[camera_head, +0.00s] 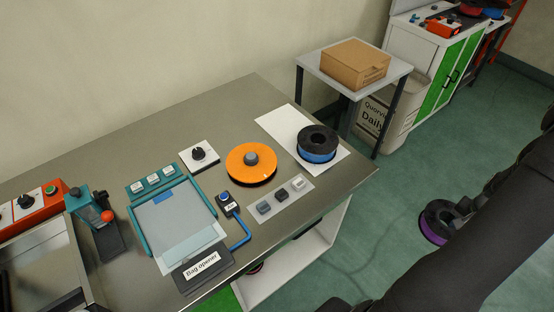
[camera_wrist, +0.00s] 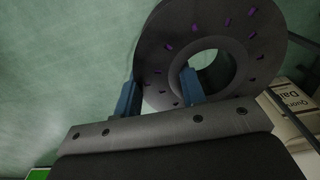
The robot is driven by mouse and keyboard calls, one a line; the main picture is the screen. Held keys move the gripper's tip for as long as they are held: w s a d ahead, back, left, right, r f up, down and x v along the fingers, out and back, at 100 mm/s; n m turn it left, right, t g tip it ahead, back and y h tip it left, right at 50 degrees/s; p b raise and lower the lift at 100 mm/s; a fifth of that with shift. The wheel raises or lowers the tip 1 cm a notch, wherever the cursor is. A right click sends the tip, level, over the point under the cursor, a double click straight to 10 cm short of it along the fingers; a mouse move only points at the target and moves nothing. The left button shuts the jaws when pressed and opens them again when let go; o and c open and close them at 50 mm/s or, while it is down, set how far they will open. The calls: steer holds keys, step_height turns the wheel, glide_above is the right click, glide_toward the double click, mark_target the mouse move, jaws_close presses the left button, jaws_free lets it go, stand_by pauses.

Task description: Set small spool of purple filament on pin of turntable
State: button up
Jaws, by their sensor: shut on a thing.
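The small spool of purple filament (camera_head: 434,223) shows at the right of the head view, over the floor and clear of the bench, partly hidden by my dark arm. In the wrist view the spool (camera_wrist: 215,45) has a dark flange with purple showing through slots and a round centre hole. My gripper (camera_wrist: 160,92) is shut on the spool's rim, one blue finger in the hole and one outside. The turntable (camera_head: 240,174) is an orange disc on the bench with a grey pin (camera_head: 251,158) standing bare at its centre.
A blue spool (camera_head: 317,147) sits on a white sheet (camera_head: 275,119) right of the turntable. A white knob box (camera_head: 199,156), a switch panel (camera_head: 281,199) and the bag opener (camera_head: 176,230) stand around it. A side table (camera_head: 352,72) bears a cardboard box (camera_head: 354,63).

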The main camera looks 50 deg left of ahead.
steer(key=w+a+r+n, duration=0.1)
steer(key=w+a+r, duration=0.15)
steer(key=a, duration=0.65)
steer(key=w+a+r+n, duration=0.1)
steer(key=a+r, duration=0.3)
steer(key=a, duration=0.5)
steer(key=s+a+r+n, duration=0.1)
steer(key=s+a+r, duration=0.2)
steer(key=a, duration=0.6)
steer(key=s+a+r+n, duration=0.1)
steer(key=s+a+r, duration=0.2)
steer(key=a, duration=0.6)
steer(key=shift+n, duration=0.3)
steer(key=s+a, duration=0.7)
steer(key=s+a+r, duration=0.1)
steer(key=s+a, duration=0.2)
steer(key=s, duration=0.1)
steer(key=shift+a, duration=0.2)
steer(key=s+a, duration=0.3)
steer(key=s, duration=0.6)
steer(key=s+a, duration=0.3)
steer(key=s, duration=0.6)
steer(key=shift+s+a+f, duration=0.1)
steer(key=shift+f, duration=1.25)
steer(key=shift+s+a+f, duration=0.1)
steer(key=shift+f, duration=1.25)
steer(key=shift+f, duration=0.35)
